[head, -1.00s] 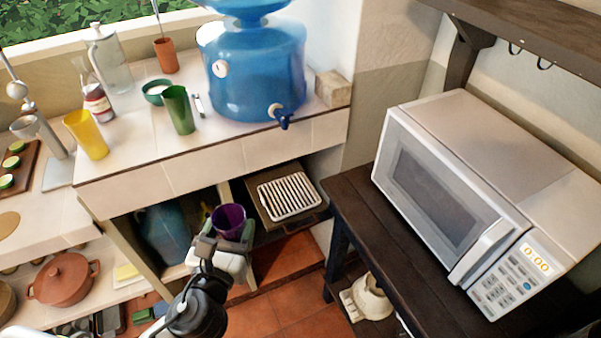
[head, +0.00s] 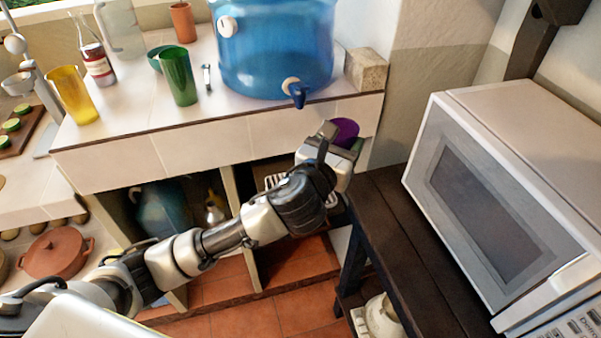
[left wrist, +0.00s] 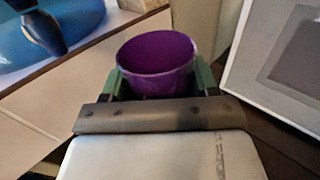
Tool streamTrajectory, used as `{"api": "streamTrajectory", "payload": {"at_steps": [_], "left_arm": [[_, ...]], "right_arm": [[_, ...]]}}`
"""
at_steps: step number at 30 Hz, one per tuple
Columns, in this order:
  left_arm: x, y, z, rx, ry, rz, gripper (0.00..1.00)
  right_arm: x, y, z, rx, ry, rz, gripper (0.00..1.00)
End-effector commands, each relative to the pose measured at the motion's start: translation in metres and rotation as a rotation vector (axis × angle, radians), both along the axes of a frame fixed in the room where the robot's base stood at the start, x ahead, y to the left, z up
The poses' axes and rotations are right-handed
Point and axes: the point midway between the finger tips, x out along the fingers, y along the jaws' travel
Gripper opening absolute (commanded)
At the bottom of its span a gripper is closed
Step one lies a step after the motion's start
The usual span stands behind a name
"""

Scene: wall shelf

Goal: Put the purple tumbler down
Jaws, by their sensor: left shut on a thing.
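The purple tumbler (head: 344,131) is in my left gripper (head: 340,146), in front of the counter's right end in the head view. The gripper and arm hide most of the tumbler there. In the left wrist view the tumbler (left wrist: 157,62) stands between the two green-edged fingers of the left gripper (left wrist: 160,85), which is shut on it. Its open rim faces up toward the camera and its inside looks empty. Its base is hidden. My right gripper is not in view.
A white-tiled counter (head: 150,160) holds a blue water dispenser (head: 275,55), a green tumbler (head: 180,78), a yellow tumbler (head: 72,97) and a stone block (head: 366,70). A dark wooden table (head: 400,225) bears a microwave (head: 490,190); its left strip is bare.

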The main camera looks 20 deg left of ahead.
Motion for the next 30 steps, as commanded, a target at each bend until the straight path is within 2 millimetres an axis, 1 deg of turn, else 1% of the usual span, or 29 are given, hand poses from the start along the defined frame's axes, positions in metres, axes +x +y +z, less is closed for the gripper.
{"api": "streamTrajectory", "payload": {"at_steps": [1,3,6,9,13,16,19,20,26,28,30], "left_arm": [[0.005,0.012,-0.008,0.006,0.003,0.006,0.32],[0.012,0.027,-0.018,0.005,0.004,0.008,0.32],[0.022,0.048,-0.033,0.004,0.004,0.007,0.32],[0.032,0.067,-0.046,0.004,0.004,0.006,0.32],[0.041,0.085,-0.056,0.000,0.001,0.004,0.32],[0.044,0.092,-0.061,0.000,0.001,0.003,0.32],[0.045,0.094,-0.065,-0.001,0.000,0.002,0.32],[0.045,0.094,-0.068,-0.002,0.000,0.002,0.32],[0.045,0.093,-0.098,-0.003,0.005,0.002,0.32],[0.045,0.093,-0.102,-0.002,0.001,0.002,0.32],[0.045,0.093,-0.102,0.000,-0.001,0.001,0.32]], "right_arm": [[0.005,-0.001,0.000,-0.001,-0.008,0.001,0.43],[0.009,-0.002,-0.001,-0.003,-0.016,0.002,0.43],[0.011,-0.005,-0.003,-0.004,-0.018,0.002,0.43],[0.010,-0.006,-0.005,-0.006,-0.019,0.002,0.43],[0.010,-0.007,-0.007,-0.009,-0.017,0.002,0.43],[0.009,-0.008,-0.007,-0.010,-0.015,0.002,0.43],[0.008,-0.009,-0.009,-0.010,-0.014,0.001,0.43],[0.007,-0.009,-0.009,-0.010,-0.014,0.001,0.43],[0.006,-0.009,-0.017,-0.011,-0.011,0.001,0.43],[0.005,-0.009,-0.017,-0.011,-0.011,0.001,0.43],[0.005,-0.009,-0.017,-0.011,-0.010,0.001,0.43]]}}
